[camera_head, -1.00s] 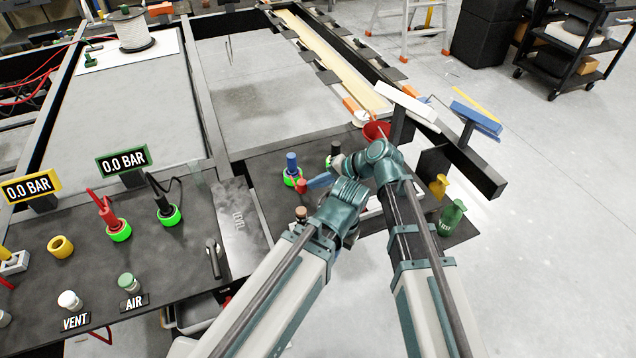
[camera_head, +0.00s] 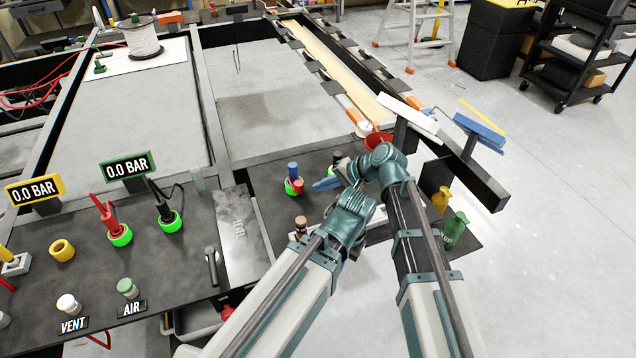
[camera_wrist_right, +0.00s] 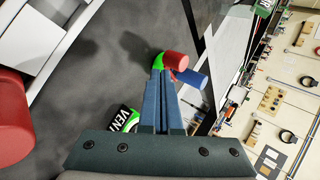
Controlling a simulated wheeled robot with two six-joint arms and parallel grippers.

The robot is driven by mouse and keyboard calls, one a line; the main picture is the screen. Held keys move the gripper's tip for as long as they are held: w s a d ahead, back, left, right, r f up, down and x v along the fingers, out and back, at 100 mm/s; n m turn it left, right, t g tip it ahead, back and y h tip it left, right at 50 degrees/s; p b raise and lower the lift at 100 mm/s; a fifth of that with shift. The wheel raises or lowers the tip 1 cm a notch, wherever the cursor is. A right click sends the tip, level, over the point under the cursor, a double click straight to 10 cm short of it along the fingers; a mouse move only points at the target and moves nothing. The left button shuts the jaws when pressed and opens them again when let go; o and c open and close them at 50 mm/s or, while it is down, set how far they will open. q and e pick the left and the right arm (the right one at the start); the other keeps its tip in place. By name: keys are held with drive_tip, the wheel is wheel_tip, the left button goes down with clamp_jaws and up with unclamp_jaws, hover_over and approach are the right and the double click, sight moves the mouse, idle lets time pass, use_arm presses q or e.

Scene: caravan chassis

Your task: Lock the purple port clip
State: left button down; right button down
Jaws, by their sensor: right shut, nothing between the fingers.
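No clip that is clearly purple shows in either view. A blue port plug (camera_head: 293,170) with a red part (camera_head: 297,187) and a green ring stands on the dark panel (camera_head: 265,165). The wrist view shows the red part (camera_wrist_right: 175,61), the blue plug (camera_wrist_right: 190,80) and the green ring (camera_wrist_right: 157,63) just beyond my fingertips. My right gripper (camera_head: 316,185) is shut and empty, its blue fingers pointing at the red part from the right; in the wrist view the fingers (camera_wrist_right: 161,76) lie together. Whether they touch it, I cannot tell. My left gripper does not show.
A dark plug (camera_head: 337,158) stands behind my fingers, near a red cup (camera_head: 376,141). Red (camera_head: 113,222) and black (camera_head: 164,208) plugs with green rings stand left, beside gauges reading 0.0 BAR.

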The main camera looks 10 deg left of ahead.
drive_tip(key=p+v, duration=0.6)
drive_tip(key=v, duration=0.4)
drive_tip(key=shift+d+p, duration=0.4)
drive_tip(key=shift+d, duration=0.05)
drive_tip(key=shift+s, duration=0.1)
